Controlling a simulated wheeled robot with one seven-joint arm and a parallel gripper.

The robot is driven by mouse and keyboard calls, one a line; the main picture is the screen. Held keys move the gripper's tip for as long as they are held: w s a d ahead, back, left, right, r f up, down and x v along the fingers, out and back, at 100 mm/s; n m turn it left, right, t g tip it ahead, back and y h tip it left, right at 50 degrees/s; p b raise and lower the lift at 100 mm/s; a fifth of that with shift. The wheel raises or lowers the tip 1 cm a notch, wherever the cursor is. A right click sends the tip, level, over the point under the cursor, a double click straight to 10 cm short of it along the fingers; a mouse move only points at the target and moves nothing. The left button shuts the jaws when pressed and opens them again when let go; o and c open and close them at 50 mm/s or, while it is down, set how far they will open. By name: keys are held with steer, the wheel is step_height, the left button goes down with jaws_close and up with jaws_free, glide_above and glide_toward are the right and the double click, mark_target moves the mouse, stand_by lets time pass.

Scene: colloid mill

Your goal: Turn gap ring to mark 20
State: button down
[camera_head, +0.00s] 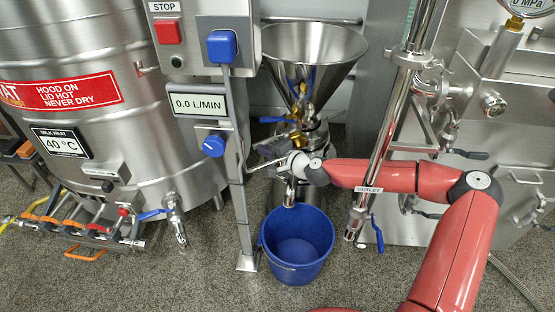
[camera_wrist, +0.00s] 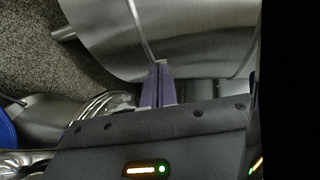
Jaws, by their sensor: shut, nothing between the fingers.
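The colloid mill stands at the back centre of the head view, with a wide steel hopper (camera_head: 315,48) on top. Brass-coloured fittings (camera_head: 296,137) and blue handles show below the hopper. My arm's wrist crosses in front of the mill body. I cannot make out the gap ring or its marks, and mark 20 is not readable. In the wrist view my gripper (camera_wrist: 161,66) is shut and empty, its two purple-grey fingers together. A large curved steel surface (camera_wrist: 205,35) lies beyond the fingertips. I cannot tell whether they touch it.
A blue bucket (camera_head: 297,246) stands on the floor below my wrist. A control post (camera_head: 238,205) with blue knobs stands left of the mill, beside a large steel tank (camera_head: 90,95). The outlet pipe (camera_head: 385,140) rises close behind my red arm link. Open floor lies in front.

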steer(key=shift+w+a, duration=0.35)
steer(key=shift+a, duration=0.1)
steer(key=shift+s+d, duration=0.1)
